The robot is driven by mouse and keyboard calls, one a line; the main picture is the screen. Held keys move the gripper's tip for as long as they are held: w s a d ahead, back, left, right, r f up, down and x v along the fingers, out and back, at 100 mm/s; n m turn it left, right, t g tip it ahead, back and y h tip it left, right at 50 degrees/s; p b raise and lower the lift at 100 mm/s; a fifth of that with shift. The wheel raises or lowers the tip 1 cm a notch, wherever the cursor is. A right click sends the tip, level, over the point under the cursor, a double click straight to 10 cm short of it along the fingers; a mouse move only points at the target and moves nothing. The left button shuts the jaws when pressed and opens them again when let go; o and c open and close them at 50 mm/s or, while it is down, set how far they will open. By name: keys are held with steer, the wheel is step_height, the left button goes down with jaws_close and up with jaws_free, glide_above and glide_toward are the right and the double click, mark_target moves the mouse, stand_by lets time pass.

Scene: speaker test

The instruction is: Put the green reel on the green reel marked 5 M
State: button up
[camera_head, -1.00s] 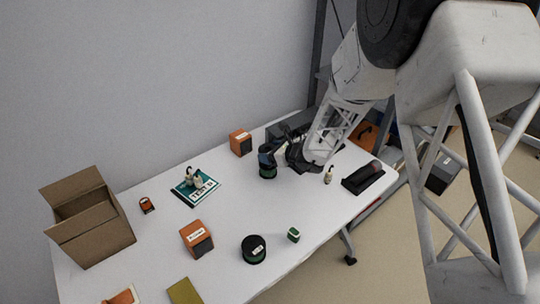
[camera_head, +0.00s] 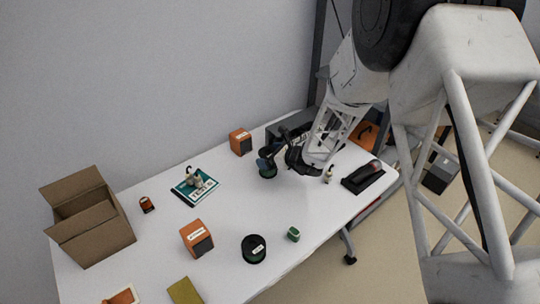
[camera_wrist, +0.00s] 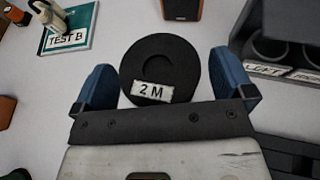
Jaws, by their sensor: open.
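A reel with a black top and a white tag reading 2 M (camera_wrist: 160,55) lies on the table below my gripper (camera_wrist: 161,62). It also shows, partly hidden, with a dark green side in the head view (camera_head: 267,173). My gripper (camera_head: 268,157) is open, its two blue fingers on either side of the reel in the wrist view; I cannot tell whether they touch it. A second dark reel with green at its edge and a white tag (camera_head: 254,250) stands near the table's front edge; its tag is too small to read.
A dark holder (camera_wrist: 275,48) with round openings, one marked LEFT, is right of my gripper. A teal TEST B board (camera_head: 197,190) carries small items.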

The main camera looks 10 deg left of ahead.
steer(key=shift+r, duration=0.1)
steer(key=shift+r, duration=0.1)
steer(key=v, duration=1.2)
steer(key=shift+s, duration=0.1)
stand_by(0.7)
steer(key=s+d+r+n+g+h, duration=0.2)
steer(key=s+r+n, duration=0.4)
steer(key=s+r, duration=0.2)
steer(key=s+d+r+n+g+h, duration=0.1)
steer(key=s+d+r+n+g, duration=0.15)
steer(key=s+r+n, duration=0.55)
steer(key=s+d+r+n+h, duration=0.4)
steer(key=s+d, duration=0.2)
steer(key=s, duration=0.4)
steer(key=s+d+r+n+t+h, duration=0.1)
steer(key=s+d+r+n+h, duration=0.4)
steer(key=s, duration=0.5)
steer(key=d, duration=0.2)
steer(key=shift+s+d, duration=0.25)
steer(key=shift+s, duration=0.05)
